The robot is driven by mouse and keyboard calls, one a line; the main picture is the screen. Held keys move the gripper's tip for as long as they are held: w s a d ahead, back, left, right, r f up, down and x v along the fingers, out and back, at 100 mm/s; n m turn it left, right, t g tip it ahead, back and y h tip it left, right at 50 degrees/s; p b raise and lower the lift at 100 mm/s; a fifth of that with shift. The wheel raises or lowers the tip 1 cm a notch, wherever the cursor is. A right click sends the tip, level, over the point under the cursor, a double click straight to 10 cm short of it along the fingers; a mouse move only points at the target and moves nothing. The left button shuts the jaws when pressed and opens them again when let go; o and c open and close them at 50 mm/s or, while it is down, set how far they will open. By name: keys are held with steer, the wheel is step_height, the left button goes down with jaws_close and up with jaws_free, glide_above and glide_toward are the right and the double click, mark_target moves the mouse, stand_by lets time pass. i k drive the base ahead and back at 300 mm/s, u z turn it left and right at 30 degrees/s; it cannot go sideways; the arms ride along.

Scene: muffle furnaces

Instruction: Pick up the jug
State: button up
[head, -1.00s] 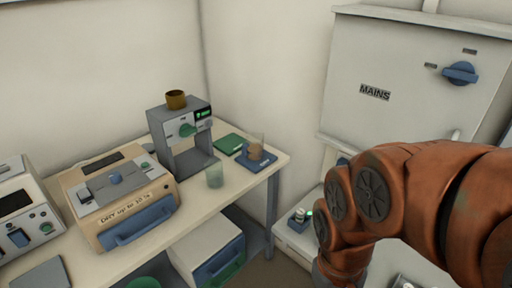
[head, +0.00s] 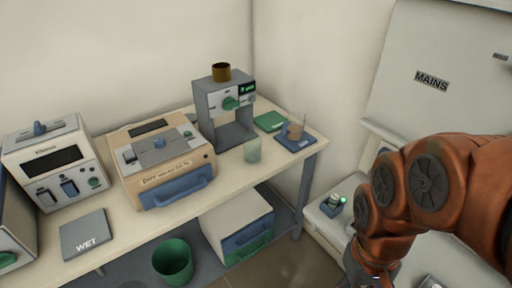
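I cannot tell for sure which vessel is the jug. A clear vessel with something brown in or behind it (head: 296,130) stands upright on a blue mat (head: 284,141) near the bench's right end. A pale green translucent cup (head: 252,151) stands upright to its left, by the bench's front edge. A small brown pot (head: 221,72) sits on top of the grey machine (head: 213,100). My gripper (head: 372,280) is at the bottom edge, right of the bench and apart from all vessels. It is mostly cut off, so its opening is unclear.
A beige oven labelled DRY (head: 165,170) and a white device (head: 55,165) stand on the bench. A grey WET pad (head: 87,235) lies at its front. A green bin (head: 173,260) and white drawers (head: 237,225) are below. A MAINS cabinet (head: 440,60) is on the right.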

mark_target(293, 129)
steer(key=z, duration=2.25)
steer(key=k, duration=1.7)
steer(key=u, duration=2.5)
steer(key=i, duration=0.5)
steer(key=z, duration=0.05)
